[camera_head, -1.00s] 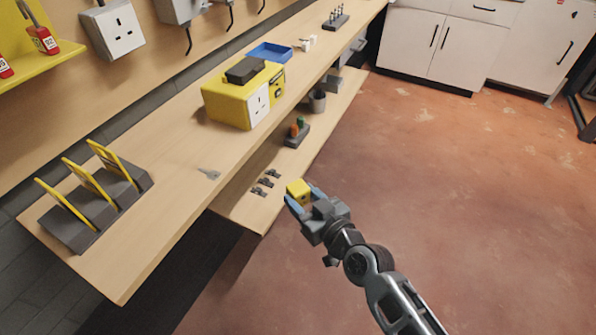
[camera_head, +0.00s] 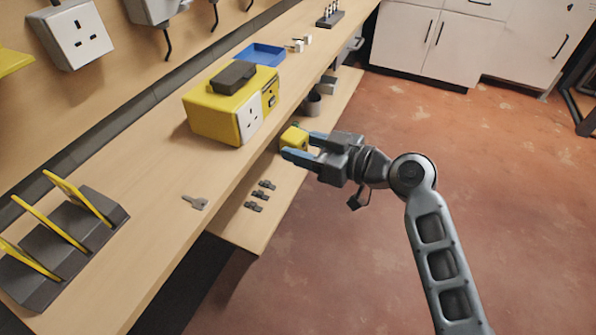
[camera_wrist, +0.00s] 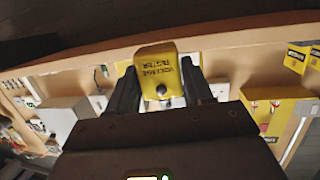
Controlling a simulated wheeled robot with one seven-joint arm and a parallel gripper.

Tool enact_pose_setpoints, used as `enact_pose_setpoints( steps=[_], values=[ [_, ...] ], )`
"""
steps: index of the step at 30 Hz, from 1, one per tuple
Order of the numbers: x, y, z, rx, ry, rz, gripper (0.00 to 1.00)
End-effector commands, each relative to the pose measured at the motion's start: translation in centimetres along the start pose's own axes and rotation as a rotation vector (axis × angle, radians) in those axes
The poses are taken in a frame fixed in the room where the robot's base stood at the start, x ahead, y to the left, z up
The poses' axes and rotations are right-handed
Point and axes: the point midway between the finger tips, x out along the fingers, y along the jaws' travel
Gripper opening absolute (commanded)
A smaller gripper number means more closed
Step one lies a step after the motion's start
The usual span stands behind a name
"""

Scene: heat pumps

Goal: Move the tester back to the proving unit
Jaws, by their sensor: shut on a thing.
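The tester (camera_head: 293,138) is a small yellow block. In the wrist view the tester (camera_wrist: 160,72) shows dark lettering that reads "voltage tester" upside down, with a dark round spot below it. My gripper (camera_head: 304,148) is shut on the tester, with a finger on each side of it. It holds the tester off the bench's front edge, over the lower shelf. A larger yellow box (camera_head: 212,118), which looks like the proving unit, stands on the bench to the left of my gripper. It has a white socket on its front and a dark grey block on top.
A blue tray (camera_head: 259,53) lies behind the yellow box. A grey key-like piece (camera_head: 195,202) and a dark rack (camera_head: 48,262) with yellow cards are on the near bench. Small dark clips (camera_head: 257,197) and a grey cup (camera_head: 312,103) sit on the lower shelf (camera_head: 243,232).

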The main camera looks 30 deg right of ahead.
Motion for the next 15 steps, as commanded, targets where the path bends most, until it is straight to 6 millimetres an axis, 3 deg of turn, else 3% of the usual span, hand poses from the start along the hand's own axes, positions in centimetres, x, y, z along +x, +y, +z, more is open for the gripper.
enact_pose_setpoints(
  steps=[6, 15],
  values=[
    [-2.5, 0.2, -3.0, -0.026, 0.001, -0.114, 0.14],
    [-3.0, -0.2, -3.9, -0.031, -0.002, -0.163, 0.14]
  ],
)
